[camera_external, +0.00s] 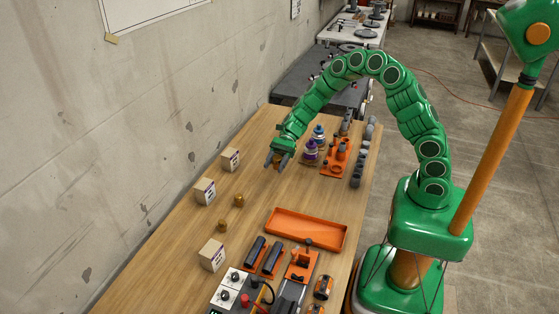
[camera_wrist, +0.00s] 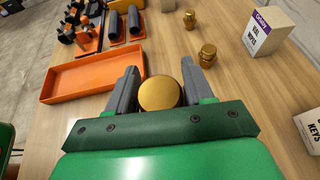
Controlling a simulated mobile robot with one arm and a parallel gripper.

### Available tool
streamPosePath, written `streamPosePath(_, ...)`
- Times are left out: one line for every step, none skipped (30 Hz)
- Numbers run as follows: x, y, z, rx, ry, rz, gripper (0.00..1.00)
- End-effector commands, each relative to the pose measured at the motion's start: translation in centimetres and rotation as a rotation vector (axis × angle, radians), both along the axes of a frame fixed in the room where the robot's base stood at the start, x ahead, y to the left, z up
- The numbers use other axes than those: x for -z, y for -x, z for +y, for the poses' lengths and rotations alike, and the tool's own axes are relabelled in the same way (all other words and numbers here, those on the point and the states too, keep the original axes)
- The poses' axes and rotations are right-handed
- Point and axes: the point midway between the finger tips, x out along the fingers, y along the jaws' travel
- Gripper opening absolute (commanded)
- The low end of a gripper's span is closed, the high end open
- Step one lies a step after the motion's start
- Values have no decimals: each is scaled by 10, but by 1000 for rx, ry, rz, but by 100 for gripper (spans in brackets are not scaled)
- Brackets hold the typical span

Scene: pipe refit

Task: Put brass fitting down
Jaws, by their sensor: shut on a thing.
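My gripper (camera_external: 274,162) is shut on a brass fitting, which shows as a round gold top (camera_wrist: 159,93) between the two grey fingers in the wrist view. In the external view the gripper is over the wooden table (camera_external: 180,251), towards its far part, and the held fitting is mostly hidden. I cannot tell whether the fitting touches the table.
Small boxes (camera_external: 205,191) stand along the wall side. Bottles (camera_external: 310,152) and an orange rack (camera_external: 333,170) with grey parts stand right of my gripper. Black cylinders, orange fixtures (camera_external: 301,264) and a switch panel (camera_external: 231,287) fill the front. Bare table lies between the tray and the gripper.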

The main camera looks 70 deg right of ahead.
Motion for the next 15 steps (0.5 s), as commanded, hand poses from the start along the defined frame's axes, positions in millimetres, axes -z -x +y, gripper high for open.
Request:
streamPosePath(4,-6,2,-1,0,2,12)
streamPosePath(5,-10,3,-1,0,2,12)
streamPosePath(7,-15,3,-2,-1,0,12)
streamPosePath(8,-19,4,-3,-1,-1,12)
streamPosePath(10,-23,4,-2,0,-1,12)
streamPosePath(12,-28,5,-2,-1,0,12)
streamPosePath(14,-31,6,-2,-1,1,12)
streamPosePath(16,-35,6,-1,-1,2,12)
streamPosePath(19,-39,7,-2,-1,3,12)
streamPosePath(21,-43,8,-1,0,3,12)
streamPosePath(22,-47,8,-1,1,2,12)
streamPosePath(24,-52,8,0,2,-1,12)
streamPosePath(25,-56,9,0,1,-2,12)
streamPosePath(26,-59,9,-1,1,-2,12)
streamPosePath(28,-63,11,-2,0,-1,12)
